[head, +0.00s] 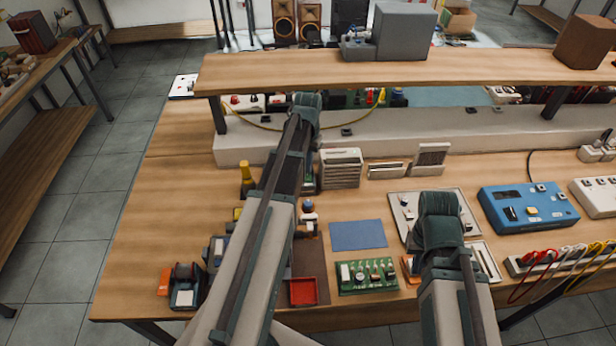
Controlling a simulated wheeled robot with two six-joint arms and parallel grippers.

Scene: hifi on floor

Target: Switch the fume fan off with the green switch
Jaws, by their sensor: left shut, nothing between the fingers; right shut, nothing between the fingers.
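I cannot make out a green switch. I cannot tell which item is the fume fan; a pale box with a slatted front (340,168) stands behind the middle of the bench, and a smaller slatted pale box (431,156) stands to its right. My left arm reaches across the bench to the raised ledge, and its fingers do not show. My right arm ends in view over a pale panel (403,205) with small controls, covering part of it; its fingers do not show either.
A blue instrument box (528,208) stands at right, near red and yellow cables (565,262). A green circuit board (367,276), a red tray (303,291) and a blue mat (358,235) lie in front. A wooden shelf (250,72) spans the back.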

